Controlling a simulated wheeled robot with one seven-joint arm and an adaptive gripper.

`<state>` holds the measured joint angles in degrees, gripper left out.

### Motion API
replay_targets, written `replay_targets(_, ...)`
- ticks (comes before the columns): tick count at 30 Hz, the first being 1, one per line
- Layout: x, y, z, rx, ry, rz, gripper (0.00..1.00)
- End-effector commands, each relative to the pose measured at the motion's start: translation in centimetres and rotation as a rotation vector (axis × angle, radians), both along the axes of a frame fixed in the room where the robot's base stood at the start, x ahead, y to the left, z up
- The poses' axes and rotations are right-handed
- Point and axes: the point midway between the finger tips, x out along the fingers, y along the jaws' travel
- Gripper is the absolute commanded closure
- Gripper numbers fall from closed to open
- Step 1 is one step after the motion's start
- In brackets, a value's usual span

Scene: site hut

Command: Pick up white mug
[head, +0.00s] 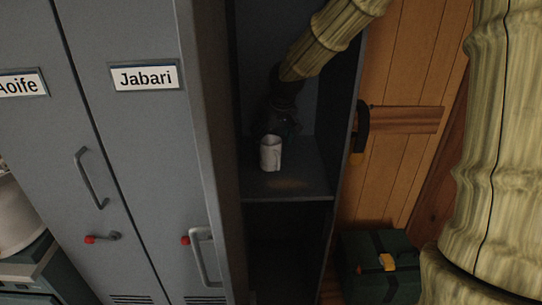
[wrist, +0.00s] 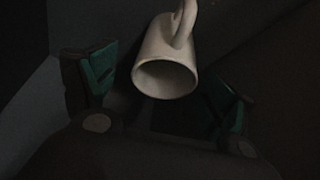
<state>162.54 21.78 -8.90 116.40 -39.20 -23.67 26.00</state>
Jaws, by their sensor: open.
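The white mug (head: 270,154) appears upright on the shelf (head: 305,185) inside the open grey locker compartment. In the wrist view the mug (wrist: 166,62) shows its round mouth toward the camera, with its handle at the top. My gripper (head: 282,118) is dark and hard to make out in the head view, just above and behind the mug in the picture. In the wrist view my gripper (wrist: 164,92) has its two green-padded fingers spread, one to each side of the mug's mouth. I cannot tell whether either finger touches the mug.
The compartment's side wall (head: 346,140) stands close on the right of my arm. A closed locker door labelled Jabari (head: 145,77) is on the left. Below the shelf is a dark lower space. A dark green case (head: 380,268) stands at the lower right.

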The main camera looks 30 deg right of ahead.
Motion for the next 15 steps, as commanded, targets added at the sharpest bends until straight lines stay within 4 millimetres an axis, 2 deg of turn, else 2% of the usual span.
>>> replay_targets(5, 0.2, 0.0, -0.5, 0.0, 0.0, 0.001, 0.15)
replay_targets(15, 1.1, 0.2, -3.7, 0.0, 0.001, -0.001, 0.15)
